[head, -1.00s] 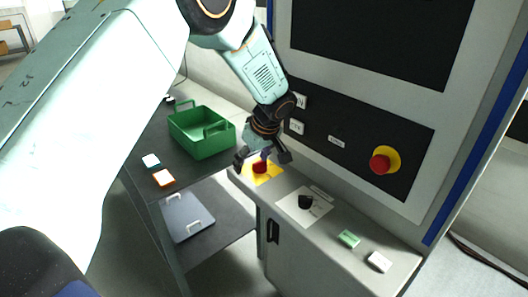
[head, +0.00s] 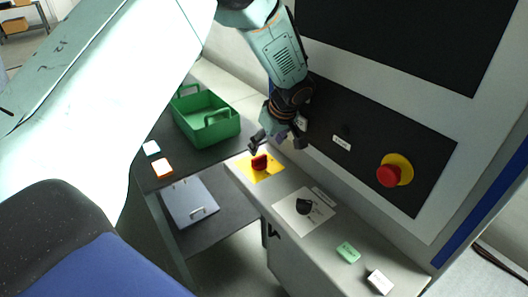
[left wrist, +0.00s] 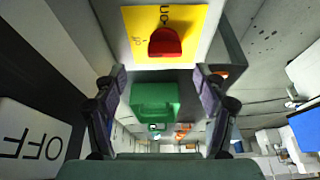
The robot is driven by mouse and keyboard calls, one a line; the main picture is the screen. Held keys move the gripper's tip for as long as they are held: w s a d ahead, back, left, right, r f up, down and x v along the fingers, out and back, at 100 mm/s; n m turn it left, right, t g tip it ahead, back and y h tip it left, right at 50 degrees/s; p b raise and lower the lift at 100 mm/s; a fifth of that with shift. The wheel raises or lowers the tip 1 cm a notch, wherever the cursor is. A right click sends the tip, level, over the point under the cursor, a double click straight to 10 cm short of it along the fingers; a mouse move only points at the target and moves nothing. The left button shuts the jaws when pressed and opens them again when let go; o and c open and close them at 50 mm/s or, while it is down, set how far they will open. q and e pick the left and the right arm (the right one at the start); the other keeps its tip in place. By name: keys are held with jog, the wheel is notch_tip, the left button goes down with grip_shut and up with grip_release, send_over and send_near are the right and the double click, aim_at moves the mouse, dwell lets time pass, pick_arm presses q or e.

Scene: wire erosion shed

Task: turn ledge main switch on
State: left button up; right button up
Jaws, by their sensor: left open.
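The red rotary knob (head: 259,161) sits on a yellow plate (head: 270,174) at the far end of the grey ledge. It also shows in the left wrist view (left wrist: 165,43), above the fingertips in the picture, with dark markings on its plate. My left gripper (head: 278,144) is open and empty, just beyond and to the right of the knob, apart from it. Its two fingers are spread wide in the left wrist view (left wrist: 160,82). A black knob (head: 304,206) sits on a white plate nearer on the ledge. My right gripper is out of view.
A red button on a yellow disc (head: 399,165) is on the upright dark panel behind the ledge. A green block (head: 348,252) and a white block (head: 380,281) lie at the near ledge end. A green crate (head: 232,130) stands on the dark table to the left.

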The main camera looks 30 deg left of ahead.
aim_at(259, 157)
pick_arm(q)
jog(key=x, duration=0.3)
jog(key=s+p+x, duration=0.1)
jog(key=x, duration=0.1)
jog(key=shift+w+a+f, duration=0.1)
jog(key=shift+a+f, duration=0.15)
jog(key=shift+a, duration=0.25)
jog(key=shift+w+d+f, duration=0.15)
jog(key=shift+w+f, duration=0.2)
jog(key=shift+s+r, duration=0.15)
jog(key=shift+s, duration=0.1)
jog(key=shift+s+r, duration=0.1)
jog(key=shift+s, duration=0.15)
jog(key=shift+c, duration=1.2)
jog(key=shift+w, duration=0.35)
jog(key=c, duration=0.5)
jog(key=shift+c, duration=0.6)
jog(key=c, duration=0.3)
